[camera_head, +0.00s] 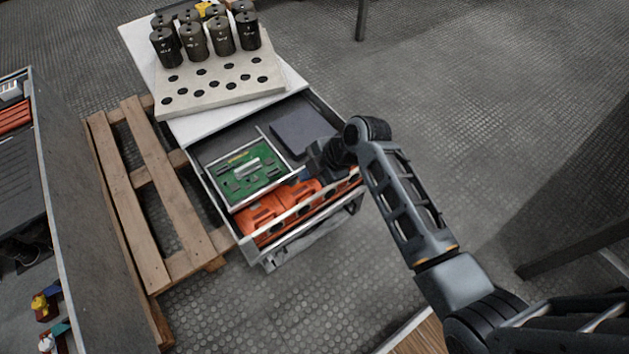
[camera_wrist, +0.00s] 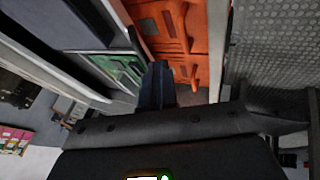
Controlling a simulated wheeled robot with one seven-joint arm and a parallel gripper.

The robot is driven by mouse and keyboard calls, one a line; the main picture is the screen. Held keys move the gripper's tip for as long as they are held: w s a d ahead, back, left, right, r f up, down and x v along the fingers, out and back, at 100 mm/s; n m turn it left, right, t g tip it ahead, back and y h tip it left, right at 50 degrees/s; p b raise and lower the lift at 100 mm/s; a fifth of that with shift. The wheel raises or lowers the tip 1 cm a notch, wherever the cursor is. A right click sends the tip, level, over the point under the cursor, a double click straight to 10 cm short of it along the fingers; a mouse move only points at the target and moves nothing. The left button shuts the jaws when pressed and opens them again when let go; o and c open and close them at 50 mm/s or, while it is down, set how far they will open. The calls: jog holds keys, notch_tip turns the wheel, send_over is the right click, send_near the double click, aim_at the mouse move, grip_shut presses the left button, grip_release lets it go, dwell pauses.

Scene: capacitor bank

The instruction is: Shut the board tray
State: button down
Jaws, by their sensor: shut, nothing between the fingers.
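The board tray (camera_head: 270,190) is a shallow metal tray with a green circuit board (camera_head: 246,172) in it. It sits in the left part of a larger pulled-out drawer (camera_head: 300,222), above orange items (camera_head: 262,217). My gripper (camera_head: 314,167) is at the right end of the tray's front edge, inside the drawer's outline. Its fingertips are dark and small in the head view, so I cannot tell whether they touch the tray. In the wrist view the shut, empty fingers (camera_wrist: 158,78) point past the green board (camera_wrist: 125,70) towards the orange items (camera_wrist: 178,35).
A dark grey flat box (camera_head: 302,130) lies behind my gripper in the drawer. A white top with a holed block (camera_head: 220,87) and several dark capacitors (camera_head: 194,42) stands above. A wooden pallet (camera_head: 150,185) lies at the left.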

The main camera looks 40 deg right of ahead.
jog(key=b, duration=0.6)
send_over(274, 144)
jog(key=s, duration=0.1)
jog(key=shift+s+f, duration=0.1)
jog(key=shift+s, duration=0.05)
jog(key=shift+w+b, duration=0.4)
jog(key=shift+w, duration=0.1)
jog(key=shift+r, duration=0.2)
jog(key=shift+w+r, duration=0.1)
